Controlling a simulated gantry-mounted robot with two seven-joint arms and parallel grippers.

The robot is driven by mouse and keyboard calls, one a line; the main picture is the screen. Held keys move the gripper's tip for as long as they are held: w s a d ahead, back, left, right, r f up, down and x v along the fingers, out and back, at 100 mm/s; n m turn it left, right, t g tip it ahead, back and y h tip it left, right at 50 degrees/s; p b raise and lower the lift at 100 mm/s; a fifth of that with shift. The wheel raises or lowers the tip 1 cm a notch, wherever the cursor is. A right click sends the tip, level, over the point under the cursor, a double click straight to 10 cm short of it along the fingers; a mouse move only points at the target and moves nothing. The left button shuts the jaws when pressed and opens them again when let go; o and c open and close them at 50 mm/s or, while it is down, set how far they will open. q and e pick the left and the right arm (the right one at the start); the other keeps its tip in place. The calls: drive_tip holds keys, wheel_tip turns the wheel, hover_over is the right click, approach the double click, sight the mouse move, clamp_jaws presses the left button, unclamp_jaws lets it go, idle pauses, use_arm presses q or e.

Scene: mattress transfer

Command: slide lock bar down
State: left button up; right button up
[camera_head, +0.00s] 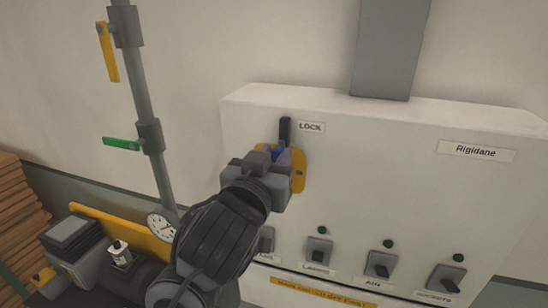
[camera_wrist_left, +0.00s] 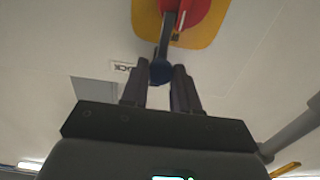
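The dark lock bar (camera_head: 285,130) stands upright beside the "LOCK" label (camera_head: 311,127) on the white panel. Its lower part is hidden behind my left gripper (camera_head: 272,156), which is in front of the yellow plate (camera_head: 298,172). In the left wrist view, the lock bar (camera_wrist_left: 166,38) runs from a red disc (camera_wrist_left: 200,12) on the yellow plate (camera_wrist_left: 218,25) to a rounded blue end. My left gripper's fingers (camera_wrist_left: 159,75) are apart, with that end showing between their tips. I cannot tell whether they touch it. My right gripper is out of view.
Several switches (camera_head: 380,264) with labels line the panel's lower part. A grey pipe with a yellow lever (camera_head: 108,52) and a green lever (camera_head: 121,143) stands to the left. A pressure gauge (camera_head: 160,227) sits close to my left arm.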

use_arm(q)
clamp_jaws()
drive_tip(key=shift+f, duration=0.15)
wheel_tip(320, 180, down, 3)
drive_tip(key=shift+r+b, duration=0.1)
drive_tip(key=shift+b, duration=1.1)
drive_tip(key=o, duration=0.8)
unclamp_jaws()
drive_tip(key=shift+r, duration=0.1)
drive_tip(key=shift+s, duration=0.15)
drive_tip(key=b+v, duration=0.3)
drive_tip(key=v, duration=0.7)
drive_tip(key=shift+s+a, duration=0.2)
